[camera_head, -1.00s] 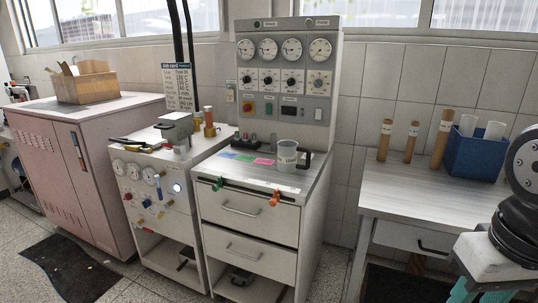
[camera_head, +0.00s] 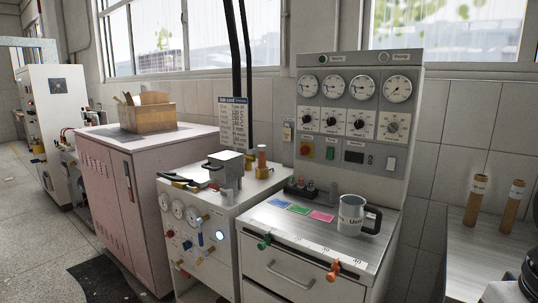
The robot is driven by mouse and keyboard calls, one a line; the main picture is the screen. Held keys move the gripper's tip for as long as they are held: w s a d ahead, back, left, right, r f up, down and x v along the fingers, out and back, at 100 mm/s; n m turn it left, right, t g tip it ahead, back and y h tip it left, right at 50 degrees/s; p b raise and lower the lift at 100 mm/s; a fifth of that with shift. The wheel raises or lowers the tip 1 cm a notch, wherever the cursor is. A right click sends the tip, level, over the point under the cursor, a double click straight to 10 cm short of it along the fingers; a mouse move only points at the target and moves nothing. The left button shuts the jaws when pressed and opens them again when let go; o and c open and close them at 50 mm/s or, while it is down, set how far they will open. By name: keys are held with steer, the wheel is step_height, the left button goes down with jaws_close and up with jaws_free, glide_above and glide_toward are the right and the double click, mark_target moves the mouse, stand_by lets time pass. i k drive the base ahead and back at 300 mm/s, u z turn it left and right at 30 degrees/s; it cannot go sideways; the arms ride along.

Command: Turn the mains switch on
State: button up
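A grey control panel (camera_head: 352,115) stands upright at the back of the metal-topped cabinet. Only dark and pale parts of my arm show at the lower right edge. My gripper is not in view.
A gauge unit (camera_head: 196,240) and a pink cabinet (camera_head: 125,200) stand left. A bench (camera_head: 470,255) with brown tubes (camera_head: 476,198) stands right.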

mark_target(305, 150)
steer(key=u, duration=2.65)
steer(key=i, duration=0.7)
steer(key=z, duration=2.15)
steer(key=k, duration=0.65)
steer(key=u, duration=0.65)
steer(key=i, duration=1.45)
steer(key=z, duration=0.6)
